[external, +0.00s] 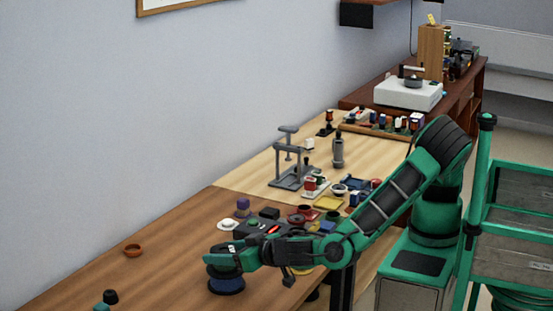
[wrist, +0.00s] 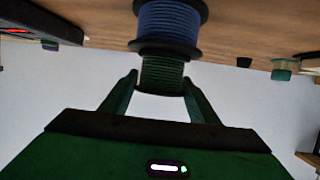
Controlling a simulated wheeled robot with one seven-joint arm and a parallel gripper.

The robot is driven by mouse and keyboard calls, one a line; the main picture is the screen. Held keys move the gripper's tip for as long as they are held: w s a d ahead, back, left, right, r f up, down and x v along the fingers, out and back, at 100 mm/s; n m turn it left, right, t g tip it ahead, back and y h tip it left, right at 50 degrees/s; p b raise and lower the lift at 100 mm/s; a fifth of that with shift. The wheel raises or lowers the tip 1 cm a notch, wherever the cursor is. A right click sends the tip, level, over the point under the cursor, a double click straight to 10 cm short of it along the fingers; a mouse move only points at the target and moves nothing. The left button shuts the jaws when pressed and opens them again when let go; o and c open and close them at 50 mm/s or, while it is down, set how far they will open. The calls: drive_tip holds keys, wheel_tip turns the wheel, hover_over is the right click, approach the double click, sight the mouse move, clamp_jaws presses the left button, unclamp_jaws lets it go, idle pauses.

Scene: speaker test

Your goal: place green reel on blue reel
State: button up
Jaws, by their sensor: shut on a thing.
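The blue reel (wrist: 168,22) stands on the brown table; in the external view it (external: 226,287) is at the front left, under my gripper. The wrist view is upside down, with the table at its top. The green reel (wrist: 162,72) lies in line with the blue reel, on its upper side, and their dark flanges appear to meet; a tiny gap cannot be ruled out. My gripper (wrist: 160,84) is shut on the green reel, one finger on each side. In the external view my gripper (external: 223,262) hides most of the green reel.
A brown bowl (external: 133,250) sits to the left. A small black and teal item (external: 110,297) is at the front left. A dark device (external: 262,225) and several small items stand behind my arm. The table between the bowl and the blue reel is clear.

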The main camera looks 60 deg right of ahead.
drive_tip(key=o, duration=1.1)
drive_tip(key=shift+f, duration=0.1)
drive_tip(key=shift+o, duration=0.2)
